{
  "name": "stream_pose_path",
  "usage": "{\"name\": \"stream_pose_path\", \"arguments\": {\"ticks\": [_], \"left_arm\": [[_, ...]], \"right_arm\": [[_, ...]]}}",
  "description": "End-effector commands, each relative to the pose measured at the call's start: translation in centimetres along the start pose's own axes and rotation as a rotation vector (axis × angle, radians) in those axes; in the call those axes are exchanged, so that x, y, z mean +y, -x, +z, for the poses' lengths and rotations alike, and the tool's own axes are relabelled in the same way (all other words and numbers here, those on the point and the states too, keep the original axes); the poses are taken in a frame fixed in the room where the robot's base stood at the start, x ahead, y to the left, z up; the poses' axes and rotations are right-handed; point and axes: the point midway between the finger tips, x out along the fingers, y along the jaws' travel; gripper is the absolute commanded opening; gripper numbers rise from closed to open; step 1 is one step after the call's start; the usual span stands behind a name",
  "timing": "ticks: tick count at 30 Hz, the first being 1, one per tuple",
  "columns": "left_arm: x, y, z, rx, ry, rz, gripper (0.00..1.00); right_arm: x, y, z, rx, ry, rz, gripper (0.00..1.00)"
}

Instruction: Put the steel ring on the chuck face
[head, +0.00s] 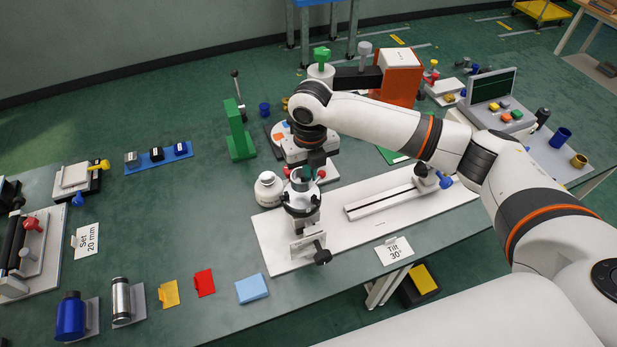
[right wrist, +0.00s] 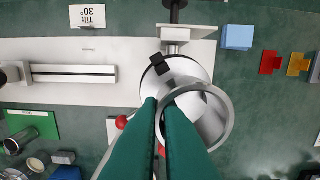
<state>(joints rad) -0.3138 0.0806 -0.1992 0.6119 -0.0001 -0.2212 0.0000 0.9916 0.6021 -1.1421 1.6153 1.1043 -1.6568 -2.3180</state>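The steel ring (right wrist: 229,122) is a short, open grey tube in the right wrist view. My right gripper (right wrist: 165,108) has its two green fingers close together on the ring's left wall. The chuck face (right wrist: 199,69) is a pale round disc with a dark clamp at its edge, behind the ring and partly hidden by it. The ring overlaps the disc off-centre; I cannot tell whether they touch. In the head view my right gripper (head: 303,175) points down over the chuck fixture (head: 303,222), with the ring there small and partly hidden. My left gripper is not in view.
The fixture stands on a white base plate (head: 275,246) with a slotted rail (head: 380,204). A "Tilt 30°" card (head: 394,250) lies in front. A white round pot (head: 268,189) stands close left, a green block (head: 239,140) behind. Blue, red and yellow pieces lie front left.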

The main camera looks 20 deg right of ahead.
Motion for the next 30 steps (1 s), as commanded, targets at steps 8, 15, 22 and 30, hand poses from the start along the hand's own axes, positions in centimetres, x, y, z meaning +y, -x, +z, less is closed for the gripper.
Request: {"name": "stream_pose_path", "arguments": {"ticks": [8,15,22,30], "left_arm": [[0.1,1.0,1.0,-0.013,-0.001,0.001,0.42],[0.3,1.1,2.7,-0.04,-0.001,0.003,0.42],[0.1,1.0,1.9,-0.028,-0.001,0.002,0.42],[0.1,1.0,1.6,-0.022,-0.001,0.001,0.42]], "right_arm": [[-0.1,-3.0,0.1,-0.002,0.0,0.0,0.0],[0.0,-3.9,0.0,0.002,0.001,0.0,0.0],[0.0,-4.2,0.0,0.001,0.001,0.001,0.13],[0.0,-4.2,0.0,0.001,0.001,0.0,0.27]]}}
